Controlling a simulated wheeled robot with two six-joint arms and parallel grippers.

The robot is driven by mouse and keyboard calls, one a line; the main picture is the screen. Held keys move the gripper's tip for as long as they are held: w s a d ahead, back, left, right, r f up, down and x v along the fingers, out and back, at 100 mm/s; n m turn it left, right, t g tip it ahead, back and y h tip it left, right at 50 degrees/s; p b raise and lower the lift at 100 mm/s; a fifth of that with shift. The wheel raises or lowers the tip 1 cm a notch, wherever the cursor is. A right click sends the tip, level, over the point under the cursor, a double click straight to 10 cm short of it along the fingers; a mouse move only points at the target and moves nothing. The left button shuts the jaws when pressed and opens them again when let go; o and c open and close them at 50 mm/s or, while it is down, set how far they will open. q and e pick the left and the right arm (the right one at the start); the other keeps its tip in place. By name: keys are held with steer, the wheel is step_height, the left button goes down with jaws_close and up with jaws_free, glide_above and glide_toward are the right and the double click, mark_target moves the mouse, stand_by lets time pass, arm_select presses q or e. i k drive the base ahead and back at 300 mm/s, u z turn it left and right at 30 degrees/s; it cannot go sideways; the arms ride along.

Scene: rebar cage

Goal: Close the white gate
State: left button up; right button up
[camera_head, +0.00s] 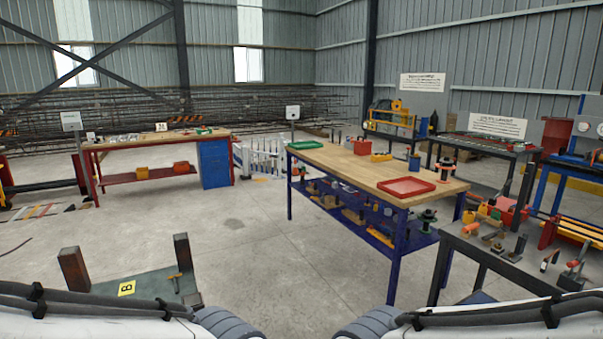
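The white gate (264,160) stands upright at mid-distance, in the gap between the two wooden-topped workbenches. It looks like low white pickets and is small in the head view. I cannot tell how far open it stands. The near bench hides part of its right side. Parts of my two arms show along the bottom edge, far from the gate. Neither gripper is in the picture.
A workbench with a blue cabinet (214,163) stands left of the gate. A low plate with upright posts (135,287) lies at front left. Bare concrete floor (240,235) runs between the benches toward the gate.

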mark_target(278, 176)
steer(key=z, duration=0.2)
steer(key=k, duration=0.3)
steer(key=z, duration=0.25)
steer(key=i, duration=2.15)
steer(key=u, duration=1)
steer(key=i, duration=2)
steer(key=u, duration=0.3)
steer(key=i, duration=3.95)
steer(key=z, duration=0.5)
steer(key=i, duration=2.1)
steer(key=z, duration=0.4)
